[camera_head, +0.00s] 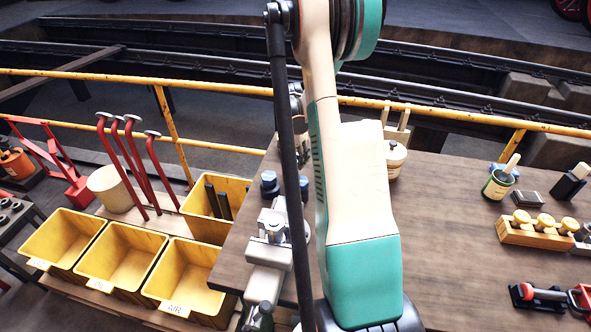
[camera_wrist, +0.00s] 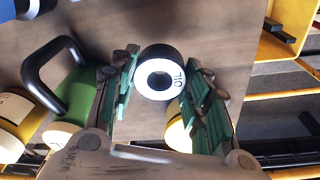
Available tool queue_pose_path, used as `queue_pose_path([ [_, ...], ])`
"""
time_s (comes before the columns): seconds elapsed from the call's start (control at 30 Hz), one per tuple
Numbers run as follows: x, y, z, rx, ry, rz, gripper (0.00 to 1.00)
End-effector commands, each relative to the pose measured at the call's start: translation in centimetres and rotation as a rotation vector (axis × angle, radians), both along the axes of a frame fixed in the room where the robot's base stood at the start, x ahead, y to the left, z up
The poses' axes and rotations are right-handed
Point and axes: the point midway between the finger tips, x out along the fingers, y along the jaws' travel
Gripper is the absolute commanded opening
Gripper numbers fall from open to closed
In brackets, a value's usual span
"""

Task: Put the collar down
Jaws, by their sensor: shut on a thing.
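The collar (camera_wrist: 160,57) is a short black ring with a white face marked "OIL" and a dark round hole. In the wrist view it sits between the green-padded fingers of my gripper (camera_wrist: 160,84), which is shut on it. The white face points toward the wrist camera. The wooden bench (camera_wrist: 222,50) shows behind it; I cannot tell how far the collar is above the bench. In the head view my own arm hides the gripper and the collar.
A green can (camera_wrist: 73,105) with a black handle and a yellow-and-white container (camera_wrist: 18,115) are left of my gripper. Labelled yellow bins (camera_head: 124,255) stand left of the bench. A metal vise-like fixture (camera_head: 268,250) is near the bench's left edge. Bare bench (camera_head: 450,215) lies right of my arm.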

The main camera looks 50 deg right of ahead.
Motion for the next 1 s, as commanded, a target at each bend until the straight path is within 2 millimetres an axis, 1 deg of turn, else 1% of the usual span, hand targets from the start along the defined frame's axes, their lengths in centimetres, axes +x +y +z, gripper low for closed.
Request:
queue_pose_path([
  [0.03,0.0,0.0,-0.4,0.0,0.0,0.0,0.03],
  [0.23,0.0,0.0,-1.5,0.0,0.0,0.0,0.03],
  [0.4,0.0,0.0,-4.0,0.0,0.0,0.0,0.03],
  [0.5,0.0,0.0,-5.0,0.0,0.0,0.0,0.03],
  [0.87,0.0,0.0,-5.3,0.0,0.0,0.0,0.03],
  [0.9,0.0,0.0,-5.4,0.0,0.0,0.0,0.45],
  [0.97,0.0,0.0,-5.3,0.0,0.0,0.0,0.59],
  [1.0,0.0,0.0,-5.3,0.0,0.0,0.0,0.63],
])
